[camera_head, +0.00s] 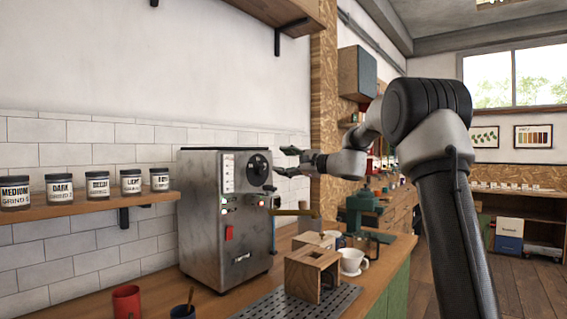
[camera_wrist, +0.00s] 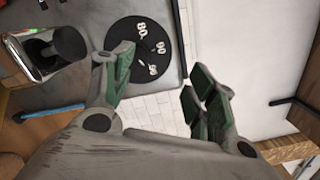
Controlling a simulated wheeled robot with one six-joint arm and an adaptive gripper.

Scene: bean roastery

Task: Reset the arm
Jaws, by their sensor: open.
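My gripper (camera_head: 282,162) is raised in front of the upper right of a grey metal machine (camera_head: 205,240) on the wooden counter. Its fingers are apart, with nothing between them. In the wrist view, my gripper (camera_wrist: 160,95) shows two green-padded fingers spread wide. The machine's black dial (camera_wrist: 139,50) with white numbers lies beyond the left finger. The dial also shows in the head view (camera_head: 258,170), just left of my fingertips. I cannot tell whether a finger touches the machine.
A shelf (camera_head: 90,206) with several labelled jars is at left. A wooden box (camera_head: 312,272), a white cup (camera_head: 352,262), a red mug (camera_head: 127,301) and a green device (camera_head: 363,206) stand on the counter. An upper shelf (camera_head: 283,12) hangs above. Air above the counter is mostly clear.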

